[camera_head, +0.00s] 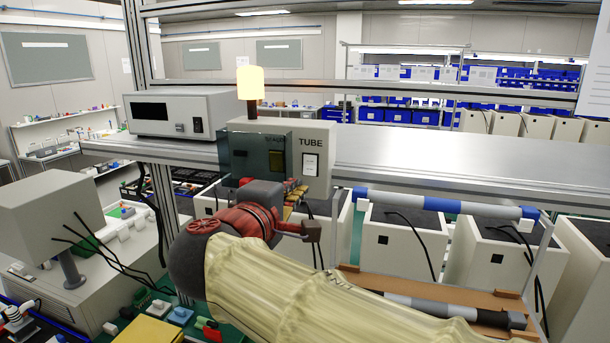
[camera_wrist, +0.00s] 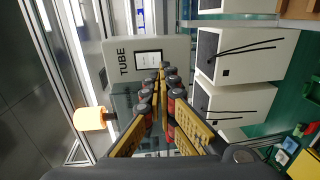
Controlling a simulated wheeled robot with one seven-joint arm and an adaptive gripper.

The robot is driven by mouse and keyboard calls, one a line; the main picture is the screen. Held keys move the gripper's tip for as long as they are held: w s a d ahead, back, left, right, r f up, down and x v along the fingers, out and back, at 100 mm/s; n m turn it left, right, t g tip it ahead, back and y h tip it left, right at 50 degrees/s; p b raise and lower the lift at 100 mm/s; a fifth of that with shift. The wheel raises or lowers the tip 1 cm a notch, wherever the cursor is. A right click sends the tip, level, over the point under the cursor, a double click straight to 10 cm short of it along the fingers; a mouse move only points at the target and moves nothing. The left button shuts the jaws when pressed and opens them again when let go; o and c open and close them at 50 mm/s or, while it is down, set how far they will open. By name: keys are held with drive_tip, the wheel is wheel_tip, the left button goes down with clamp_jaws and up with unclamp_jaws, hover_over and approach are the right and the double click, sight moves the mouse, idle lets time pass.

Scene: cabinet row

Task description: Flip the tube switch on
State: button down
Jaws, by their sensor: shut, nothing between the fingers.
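The grey box marked TUBE (camera_head: 322,188) stands on the shelf. On its face, under the word, is a white rectangular switch plate (camera_head: 310,163); the plate also shows in the wrist view (camera_wrist: 149,58). Whether the switch is on or off is too small to tell. A dark see-through panel (camera_head: 240,160) stands at the box's left front. My gripper (camera_head: 293,188) is in front of the box, below the plate. In the wrist view its fingers (camera_wrist: 163,78) are together and empty, with the tips near the plate; contact cannot be told.
A lit orange lamp (camera_head: 250,84) stands above the box's left side. A grey instrument (camera_head: 180,114) with a dark display is to the left. The shelf (camera_head: 430,165) is clear to the right. White bins (camera_head: 400,238) and a blue-ended tube (camera_head: 440,205) are below.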

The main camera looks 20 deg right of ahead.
sight(309, 175)
drive_tip(key=p+x, duration=0.2)
drive_tip(key=x, duration=0.5)
drive_tip(key=shift+w+d, duration=0.1)
drive_tip(key=shift+w, duration=0.1)
drive_tip(key=shift+f, duration=0.1)
drive_tip(key=shift+w+f+b, duration=0.1)
drive_tip(key=shift+f+b, duration=0.1)
drive_tip(key=shift+b, duration=0.95)
drive_tip(key=b, duration=0.3)
drive_tip(key=shift+w+d+f+t+h, duration=0.15)
drive_tip(key=shift+w+d+t+h, duration=0.05)
drive_tip(key=shift+t+h, duration=0.1)
drive_tip(key=shift+r, duration=0.3)
